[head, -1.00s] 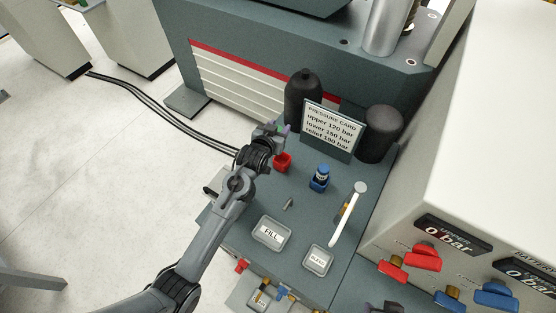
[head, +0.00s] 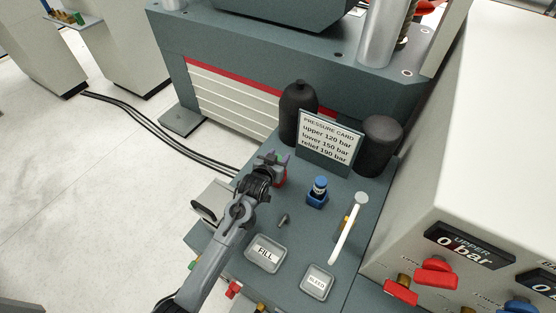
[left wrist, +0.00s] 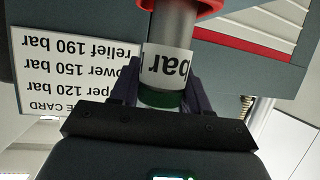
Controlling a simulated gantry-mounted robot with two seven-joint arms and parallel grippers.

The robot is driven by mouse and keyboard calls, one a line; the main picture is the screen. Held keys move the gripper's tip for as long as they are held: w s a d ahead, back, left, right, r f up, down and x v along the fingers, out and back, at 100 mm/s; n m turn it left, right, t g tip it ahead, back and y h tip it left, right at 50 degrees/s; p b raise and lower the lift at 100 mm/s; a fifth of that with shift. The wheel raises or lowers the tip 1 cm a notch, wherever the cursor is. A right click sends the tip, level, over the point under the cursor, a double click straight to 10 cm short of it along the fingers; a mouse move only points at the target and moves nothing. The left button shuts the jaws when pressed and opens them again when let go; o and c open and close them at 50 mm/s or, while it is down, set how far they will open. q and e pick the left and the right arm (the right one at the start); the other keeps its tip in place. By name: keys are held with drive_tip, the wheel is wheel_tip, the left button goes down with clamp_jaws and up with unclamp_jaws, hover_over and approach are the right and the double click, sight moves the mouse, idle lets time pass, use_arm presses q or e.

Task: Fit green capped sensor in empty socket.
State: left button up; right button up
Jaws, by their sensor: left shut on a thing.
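My left gripper (head: 274,164) is over the red socket (head: 281,178) on the grey bench top. In the left wrist view, its fingers (left wrist: 165,90) are shut on the green capped sensor (left wrist: 168,62), a grey cylinder with a white label reading "bar" and a green cap at the gripper end. The sensor's far end meets the red socket ring (left wrist: 190,5); I cannot tell how deep it sits. A blue socket (head: 317,198) to the right holds a blue-capped sensor (head: 320,185). My right gripper is not in view.
The pressure card (head: 327,143) stands behind the sockets, between two dark cylinders (head: 298,112) (head: 379,145). A white lever (head: 349,228) and the FILL (head: 265,253) and BLEED (head: 317,282) buttons lie in front. The white console (head: 500,140) blocks the right.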

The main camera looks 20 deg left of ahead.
use_arm(q)
drive_tip(key=shift+d, duration=0.1)
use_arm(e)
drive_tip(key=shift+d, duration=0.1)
use_arm(q)
drive_tip(key=shift+f, duration=0.15)
drive_tip(key=o, duration=1.2)
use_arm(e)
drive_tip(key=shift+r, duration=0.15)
use_arm(q)
drive_tip(key=shift+p+v, duration=2.6)
drive_tip(key=shift+v, duration=3.5)
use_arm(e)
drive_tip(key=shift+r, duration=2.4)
use_arm(q)
drive_tip(key=shift+w, duration=0.1)
